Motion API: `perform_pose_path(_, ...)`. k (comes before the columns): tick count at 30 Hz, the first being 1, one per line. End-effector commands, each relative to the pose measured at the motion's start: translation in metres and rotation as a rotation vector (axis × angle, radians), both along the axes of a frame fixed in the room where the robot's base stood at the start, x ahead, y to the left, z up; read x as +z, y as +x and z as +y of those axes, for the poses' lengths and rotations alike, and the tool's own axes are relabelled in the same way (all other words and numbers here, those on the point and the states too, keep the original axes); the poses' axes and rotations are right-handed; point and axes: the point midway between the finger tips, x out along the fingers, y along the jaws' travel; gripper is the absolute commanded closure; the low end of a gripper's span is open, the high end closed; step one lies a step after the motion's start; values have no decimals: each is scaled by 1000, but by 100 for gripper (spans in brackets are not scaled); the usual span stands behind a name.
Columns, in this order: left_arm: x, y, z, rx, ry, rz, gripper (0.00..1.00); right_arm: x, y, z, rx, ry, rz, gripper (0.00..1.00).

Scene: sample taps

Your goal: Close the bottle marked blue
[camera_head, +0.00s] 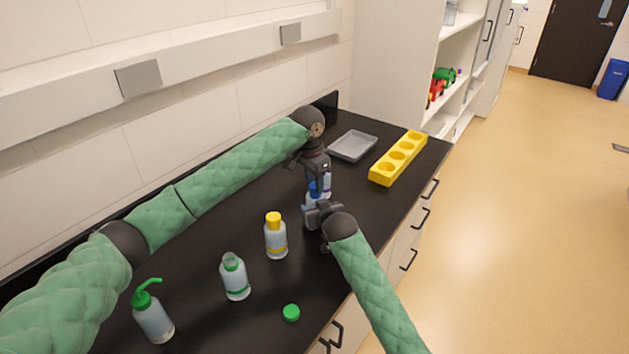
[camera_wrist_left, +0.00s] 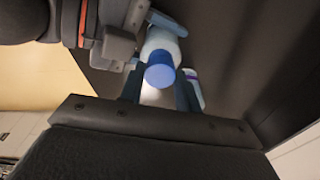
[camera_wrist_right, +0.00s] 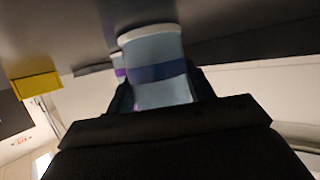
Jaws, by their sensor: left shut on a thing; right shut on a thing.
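The bottle marked blue (camera_wrist_right: 160,75) is a pale bottle with a dark blue band. It stands on the black bench, and its shoulder also shows in the left wrist view (camera_wrist_left: 163,42). My right gripper (camera_head: 314,212) is shut on its body from the front. The blue cap (camera_wrist_left: 160,73) is at the bottle's top, in line with the neck. My left gripper (camera_head: 316,183) comes from above and is shut on the blue cap (camera_head: 314,190). Whether the cap is fully seated I cannot tell; the neck is hidden.
A purple-banded bottle (camera_wrist_left: 193,90) stands close behind. A yellow-capped bottle (camera_head: 275,238), an open green-banded bottle (camera_head: 235,280), a loose green cap (camera_head: 291,313) and a green-topped wash bottle (camera_head: 153,318) stand nearer. A grey tray (camera_head: 353,146) and yellow rack (camera_head: 380,178) are farther back.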

Motion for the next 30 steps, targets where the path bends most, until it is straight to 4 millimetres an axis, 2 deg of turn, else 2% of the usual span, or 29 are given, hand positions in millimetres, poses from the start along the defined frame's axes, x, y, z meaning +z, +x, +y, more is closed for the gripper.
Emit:
perform_pose_path(5, 0, 0, 0, -104, 1, 1, 88, -2, 0, 0, 0, -1, 3, 100)
perform_pose_path(30, 0, 4, 1, -1326, 2, 1, 88, -2, 0, 0, -1, -1, 3, 100)
